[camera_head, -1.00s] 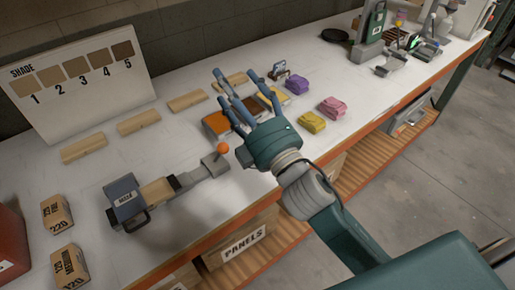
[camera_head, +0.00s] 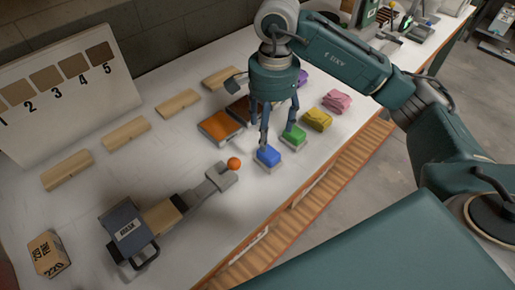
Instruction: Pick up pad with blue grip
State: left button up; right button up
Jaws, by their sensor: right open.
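The pad with the blue grip (camera_head: 268,155) lies on the white workbench, near its front edge, blue side up on a pale base. My right gripper (camera_head: 272,125) points down over the bench from the upper middle, with its fingers spread and nothing held. One fingertip is right at the far side of the blue grip; I cannot tell if it touches. Another finger comes down beside the pad with the green grip (camera_head: 294,136), just right of the blue one. My left gripper is not in view.
Wooden blocks (camera_head: 126,133) line the back.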

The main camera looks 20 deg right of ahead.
aim_at(269, 152)
jog(key=shift+w+d+f+p, duration=0.1)
jog(key=shift+d+f+p, duration=0.1)
jog(key=shift+f, duration=0.35)
jog(key=shift+w+d+f+p, duration=0.1)
jog(key=shift+d+f+p, duration=0.05)
jog(key=shift+f, duration=0.4)
jog(key=f, duration=0.1)
jog(key=s+f+p, duration=0.1)
jog(key=f, duration=0.1)
jog(key=shift+d, duration=0.1)
jog(key=shift+w+a+f+p, duration=0.15)
jog(key=shift+f+p, duration=0.4)
jog(key=shift+f, duration=0.05)
jog(key=shift+w+a+f+p, duration=0.15)
jog(key=shift+f+p, duration=0.35)
jog(key=shift+f, duration=0.1)
notch_tip(269, 152, down, 2)
jog(key=shift+f, duration=0.1)
jog(key=shift+d+f, duration=0.1)
jog(key=shift+f, duration=0.15)
jog(key=c, duration=1.1)
jog(key=shift+c, duration=1.3)
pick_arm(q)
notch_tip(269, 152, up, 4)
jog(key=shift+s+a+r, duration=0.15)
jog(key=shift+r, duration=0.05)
